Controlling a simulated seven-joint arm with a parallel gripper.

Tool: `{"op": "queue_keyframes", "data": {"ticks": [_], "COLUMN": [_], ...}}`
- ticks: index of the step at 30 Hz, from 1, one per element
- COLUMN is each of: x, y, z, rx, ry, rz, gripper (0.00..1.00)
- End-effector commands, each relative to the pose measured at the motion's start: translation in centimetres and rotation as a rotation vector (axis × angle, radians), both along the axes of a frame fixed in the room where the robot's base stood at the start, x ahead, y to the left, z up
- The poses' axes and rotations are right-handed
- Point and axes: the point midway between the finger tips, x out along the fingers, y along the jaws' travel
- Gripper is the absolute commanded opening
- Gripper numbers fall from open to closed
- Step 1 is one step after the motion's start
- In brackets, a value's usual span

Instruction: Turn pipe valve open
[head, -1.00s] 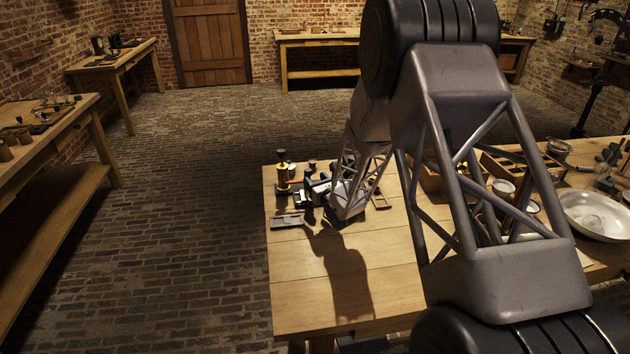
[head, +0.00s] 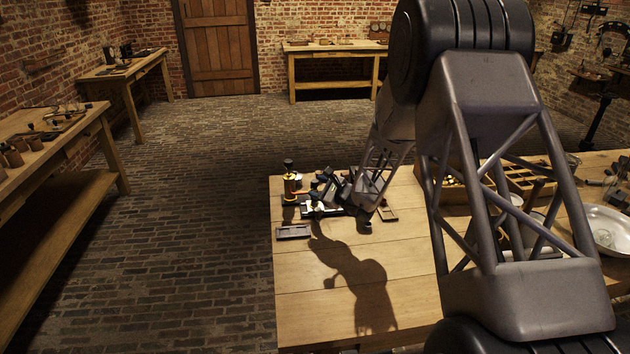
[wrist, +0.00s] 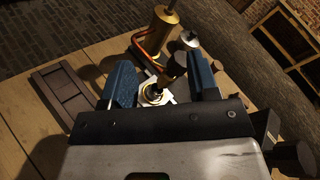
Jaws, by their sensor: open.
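My gripper (wrist: 159,72) is open, its two blue-padded fingers spread apart in the wrist view. Between and just beyond the fingers is a small brass fitting (wrist: 153,92) on a pale plate, with a black knob or handle end (wrist: 175,66) beside it. This looks like the pipe valve; nothing is clearly gripped. A copper pipe (wrist: 151,45) curves from there to an upright brass cylinder (wrist: 163,32). In the head view the brass cylinder (head: 290,184) stands at the far left table corner, left of my gripper. My gripper hides most of the valve there.
A flat dark tray (head: 293,232) lies near the table's left edge; it also shows in the wrist view (wrist: 75,97). A small wooden piece (head: 388,214) lies right of my gripper. Compartment boxes and a white basin (head: 606,232) stand further right. The front left tabletop is clear.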

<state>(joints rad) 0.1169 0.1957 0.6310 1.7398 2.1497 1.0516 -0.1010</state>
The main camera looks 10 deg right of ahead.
Motion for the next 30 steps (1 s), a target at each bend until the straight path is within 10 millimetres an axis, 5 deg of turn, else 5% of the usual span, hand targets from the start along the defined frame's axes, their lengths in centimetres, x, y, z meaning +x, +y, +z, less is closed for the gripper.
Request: {"op": "queue_keyframes", "data": {"ticks": [16, 30], "x": [-0.3, -0.3], "y": [5.7, 6.6], "z": [1.3, 1.9], "rx": [-0.598, -1.077], "ry": [-0.374, -0.823], "rz": [0.610, 1.241], "gripper": [0.55, 0.55]}}
